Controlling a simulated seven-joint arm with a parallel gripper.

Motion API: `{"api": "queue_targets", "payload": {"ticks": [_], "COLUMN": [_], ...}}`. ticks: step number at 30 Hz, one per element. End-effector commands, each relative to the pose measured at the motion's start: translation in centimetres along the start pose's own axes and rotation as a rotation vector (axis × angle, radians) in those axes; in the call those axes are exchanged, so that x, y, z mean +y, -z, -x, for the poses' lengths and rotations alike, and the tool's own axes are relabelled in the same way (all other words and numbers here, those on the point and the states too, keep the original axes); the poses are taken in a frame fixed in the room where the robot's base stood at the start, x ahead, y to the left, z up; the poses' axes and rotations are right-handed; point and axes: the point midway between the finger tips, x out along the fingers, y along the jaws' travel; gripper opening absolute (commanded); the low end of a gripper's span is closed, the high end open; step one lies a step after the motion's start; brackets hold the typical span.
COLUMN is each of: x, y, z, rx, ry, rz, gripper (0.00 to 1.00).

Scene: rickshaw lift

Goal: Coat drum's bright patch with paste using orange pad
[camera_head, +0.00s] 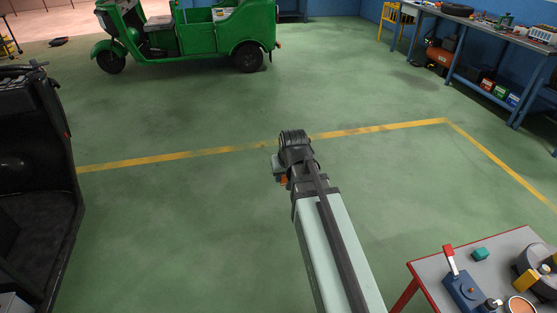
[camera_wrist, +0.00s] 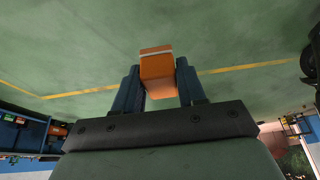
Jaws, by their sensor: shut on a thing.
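My gripper (camera_wrist: 158,80) is shut on the orange pad (camera_wrist: 157,68), a block with a pale strip across one end. In the head view the gripper (camera_head: 282,175) hangs over open floor near the yellow line, and only a little of the orange pad (camera_head: 284,180) shows beside it. At the lower right is a dark grey round thing (camera_head: 532,258), possibly the drum, cut off by the picture edge. Its bright patch cannot be made out. A round tin with brownish-orange contents (camera_head: 520,305), possibly the paste, is partly cut off at the bottom. The pad is well apart from both.
A dark vehicle body (camera_head: 35,180) is at left, a green rickshaw (camera_head: 215,32) behind. The middle floor is clear.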

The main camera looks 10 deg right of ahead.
Motion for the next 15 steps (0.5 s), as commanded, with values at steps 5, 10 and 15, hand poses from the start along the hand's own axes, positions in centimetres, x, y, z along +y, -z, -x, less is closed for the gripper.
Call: {"api": "queue_targets", "payload": {"ticks": [5,10,15], "x": [4.7,9.6,14.8], "y": [1.5,2.4,3.0], "z": [-1.0,-1.8,-2.5], "rx": [-0.001,-0.001,0.000], "ry": [-0.003,-0.003,-0.004], "rz": [-0.007,-0.008,-0.008], "gripper": [0.16,0.16,0.16]}}
